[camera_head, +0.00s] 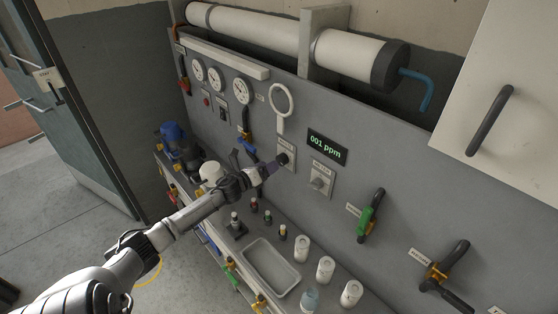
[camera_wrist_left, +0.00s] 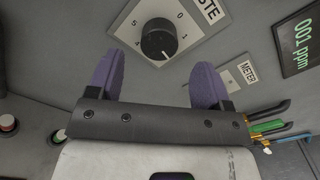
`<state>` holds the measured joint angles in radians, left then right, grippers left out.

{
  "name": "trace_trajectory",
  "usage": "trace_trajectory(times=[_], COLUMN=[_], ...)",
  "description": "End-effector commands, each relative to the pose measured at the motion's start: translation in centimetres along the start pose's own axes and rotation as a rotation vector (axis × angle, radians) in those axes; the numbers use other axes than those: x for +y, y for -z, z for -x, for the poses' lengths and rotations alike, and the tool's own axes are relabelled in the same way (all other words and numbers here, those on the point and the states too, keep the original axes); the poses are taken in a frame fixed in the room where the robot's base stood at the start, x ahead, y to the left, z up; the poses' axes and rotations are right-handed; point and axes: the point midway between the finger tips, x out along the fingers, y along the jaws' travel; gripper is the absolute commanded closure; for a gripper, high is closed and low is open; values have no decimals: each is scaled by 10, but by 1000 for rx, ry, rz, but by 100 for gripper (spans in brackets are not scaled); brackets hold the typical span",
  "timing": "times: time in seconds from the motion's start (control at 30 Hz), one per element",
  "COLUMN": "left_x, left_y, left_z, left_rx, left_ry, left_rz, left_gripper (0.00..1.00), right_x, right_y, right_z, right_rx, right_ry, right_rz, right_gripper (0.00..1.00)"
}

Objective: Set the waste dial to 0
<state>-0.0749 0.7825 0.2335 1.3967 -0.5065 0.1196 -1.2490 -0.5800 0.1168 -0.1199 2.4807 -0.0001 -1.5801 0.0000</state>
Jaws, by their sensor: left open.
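The waste dial (camera_head: 283,158) is a round black knob on a pale plate on the grey panel. In the left wrist view the dial (camera_wrist_left: 159,40) shows close up, with numbers around it including 0, 1, 4 and 5. A small white mark shows on the knob's lower right side, away from the 0; the exact number it points to is hard to read. My left gripper (camera_wrist_left: 157,62) is open, its two purple fingers on either side of the knob's lower part, apart from it. In the head view my left gripper (camera_head: 273,166) is just beside the dial. My right gripper is not in view.
A green-handled valve (camera_head: 370,216) is further right. A sink (camera_head: 268,267), white containers (camera_head: 326,268) and small bottles stand on the counter below. A METER plate (camera_wrist_left: 240,75) is right of my fingers.

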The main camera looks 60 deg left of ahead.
Motion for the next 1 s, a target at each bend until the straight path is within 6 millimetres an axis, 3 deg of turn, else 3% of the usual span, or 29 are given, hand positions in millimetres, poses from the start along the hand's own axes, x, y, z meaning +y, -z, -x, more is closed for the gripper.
trace_trajectory(times=[0.2, 0.4, 1.0], left_x=[-1, 0, 0], left_y=[-1, 0, 0], left_z=[-30, -47, -59], left_rx=[-2, -1, 1], left_ry=[1, -1, 0], left_rz=[0, 2, 1], left_gripper=[27, 27, 27], right_x=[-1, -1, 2], right_y=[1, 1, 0], right_z=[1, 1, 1], right_rx=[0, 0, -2], right_ry=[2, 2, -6], right_rz=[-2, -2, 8], right_gripper=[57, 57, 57])
